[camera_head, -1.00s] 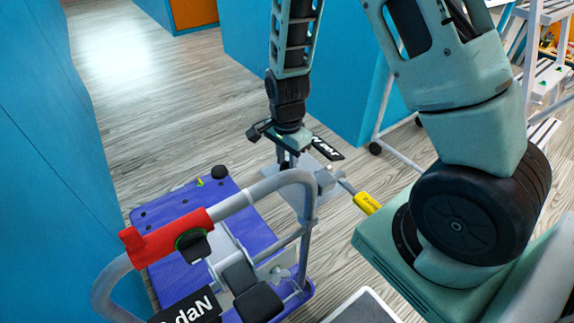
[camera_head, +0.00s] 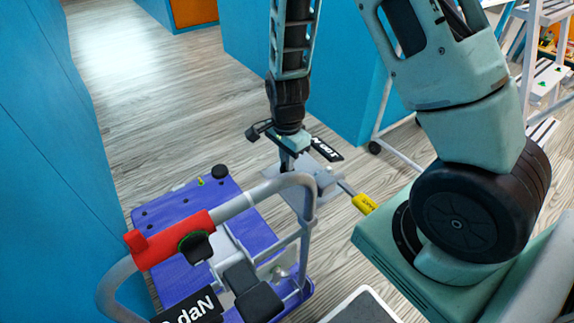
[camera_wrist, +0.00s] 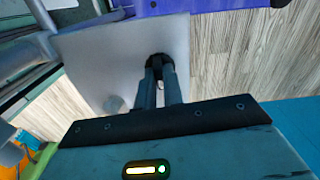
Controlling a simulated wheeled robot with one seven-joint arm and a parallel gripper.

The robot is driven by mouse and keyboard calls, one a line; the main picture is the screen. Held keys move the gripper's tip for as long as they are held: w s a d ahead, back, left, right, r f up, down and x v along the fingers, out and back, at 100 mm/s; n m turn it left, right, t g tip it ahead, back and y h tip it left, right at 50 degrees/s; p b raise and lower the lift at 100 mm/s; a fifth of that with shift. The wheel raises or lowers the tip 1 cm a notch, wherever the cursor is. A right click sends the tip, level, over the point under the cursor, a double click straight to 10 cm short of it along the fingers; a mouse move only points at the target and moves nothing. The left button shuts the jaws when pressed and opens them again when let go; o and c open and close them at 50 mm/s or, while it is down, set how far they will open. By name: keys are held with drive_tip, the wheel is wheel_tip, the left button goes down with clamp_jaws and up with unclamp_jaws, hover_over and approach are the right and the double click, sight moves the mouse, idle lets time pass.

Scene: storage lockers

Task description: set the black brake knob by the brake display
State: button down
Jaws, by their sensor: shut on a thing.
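My gripper (camera_head: 287,160) points down at a grey metal plate beside the grey tubular frame. In the wrist view its two fingers (camera_wrist: 160,70) are shut on a small black knob (camera_wrist: 159,61) on the plate. Most of the knob is hidden by the fingers, and its marking cannot be read. A small black display (camera_head: 326,149) with white characters shows just right of my gripper; its text is too small to read surely. A larger black display (camera_head: 188,308) with white letters is cut off by the bottom edge.
A trolley with a blue deck (camera_head: 150,215) and a grey tubular handle (camera_head: 240,202) stands left of my gripper. The handle bears a red sleeve (camera_head: 155,246). A yellow grip (camera_head: 363,203) sticks out at right. Blue lockers (camera_head: 45,160) flank the left. Wooden floor (camera_head: 150,100) is clear behind.

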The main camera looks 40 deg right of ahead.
drive_tip(key=shift+m, duration=0.5)
drive_tip(key=shift+r, duration=0.1)
drive_tip(key=m+p, duration=0.2)
drive_tip(key=m, duration=0.1)
drive_tip(key=shift+r, duration=0.15)
drive_tip(key=shift+m+p, duration=0.55)
drive_tip(key=shift+m, duration=0.45)
